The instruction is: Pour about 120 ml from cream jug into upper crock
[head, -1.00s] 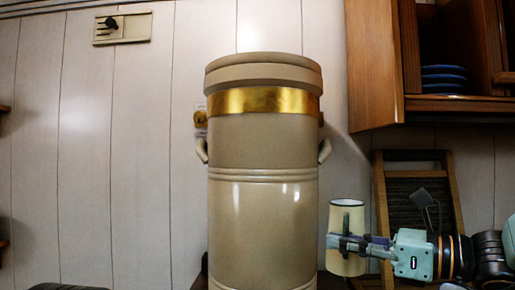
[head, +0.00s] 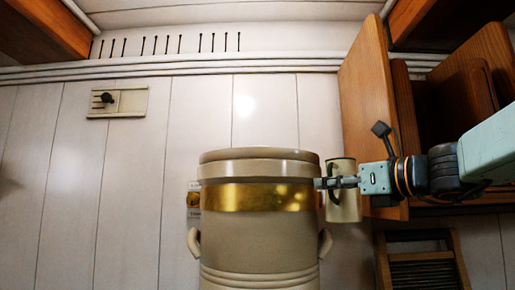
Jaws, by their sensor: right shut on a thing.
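The upper crock (head: 255,235) is a tall beige vessel with a gold band and two side handles, standing in the middle of the head view. Its rounded top rim shows, but its inside is hidden from this low angle. My right gripper (head: 337,182) is shut on the cream jug (head: 344,207), a small cream-coloured vessel with a dark rim. The jug is upright or nearly so, just right of the crock's top, about level with the gold band. I cannot tell whether jug and crock touch. My left gripper is not in view.
An open wooden cabinet door (head: 369,110) hangs close above and right of the jug. A wooden washboard-like frame (head: 420,262) leans at the lower right. A wall plate with a dark knob (head: 117,102) is at the left. The space above the crock is clear.

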